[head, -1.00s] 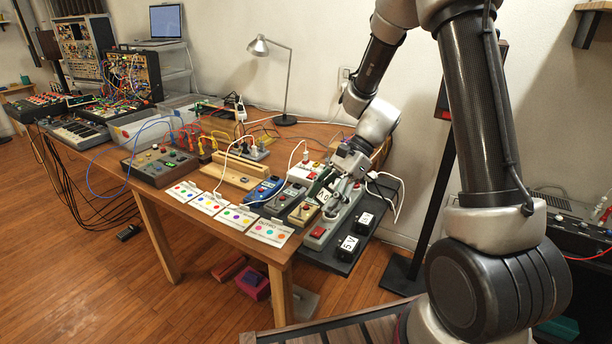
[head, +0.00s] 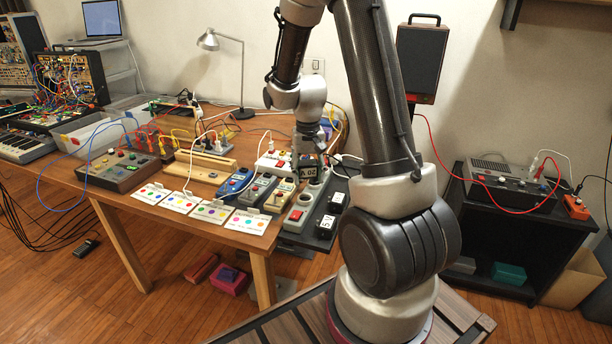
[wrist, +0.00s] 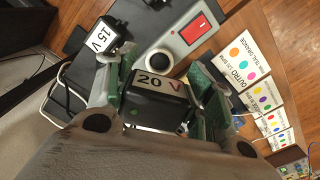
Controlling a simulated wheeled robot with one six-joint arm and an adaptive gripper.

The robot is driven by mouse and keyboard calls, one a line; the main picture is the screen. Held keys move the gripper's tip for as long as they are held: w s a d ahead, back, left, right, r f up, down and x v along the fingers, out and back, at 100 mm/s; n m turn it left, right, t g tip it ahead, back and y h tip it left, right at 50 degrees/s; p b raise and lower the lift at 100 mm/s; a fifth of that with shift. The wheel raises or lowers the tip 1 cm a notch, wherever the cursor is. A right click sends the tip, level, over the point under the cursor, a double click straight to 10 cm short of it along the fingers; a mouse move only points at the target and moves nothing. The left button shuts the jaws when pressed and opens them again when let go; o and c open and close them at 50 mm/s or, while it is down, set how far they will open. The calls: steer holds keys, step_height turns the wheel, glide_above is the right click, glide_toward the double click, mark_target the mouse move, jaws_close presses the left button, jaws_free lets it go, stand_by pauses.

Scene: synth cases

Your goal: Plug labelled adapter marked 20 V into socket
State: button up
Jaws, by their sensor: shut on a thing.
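A black adapter labelled 20 V (wrist: 157,82) is held between the green-padded fingers of my gripper (wrist: 163,97). It also shows in the head view (head: 309,173), with my gripper (head: 308,158) shut on it from above. The grey socket strip (wrist: 183,42) with a red rocker switch lies beyond it in the wrist view. One round socket (wrist: 160,61) is open beside the adapter. The strip also shows in the head view (head: 292,223). The adapter is over the strip's far part; its underside is hidden, so I cannot tell whether it touches a socket.
A black 15 V adapter (wrist: 101,37) stands on the dark mat beside the strip. Another black adapter (head: 325,226) stands nearer the front. Small boxes such as a blue one (head: 235,183) crowd the other side. Cards with coloured dots (head: 249,221) line the table edge.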

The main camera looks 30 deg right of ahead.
mark_target(308, 166)
steer(key=shift+f, duration=2.85)
steer(key=shift+f, duration=1.05)
steer(key=o, duration=1.3)
steer(key=shift+c, duration=0.2)
step_height(308, 166, up, 12)
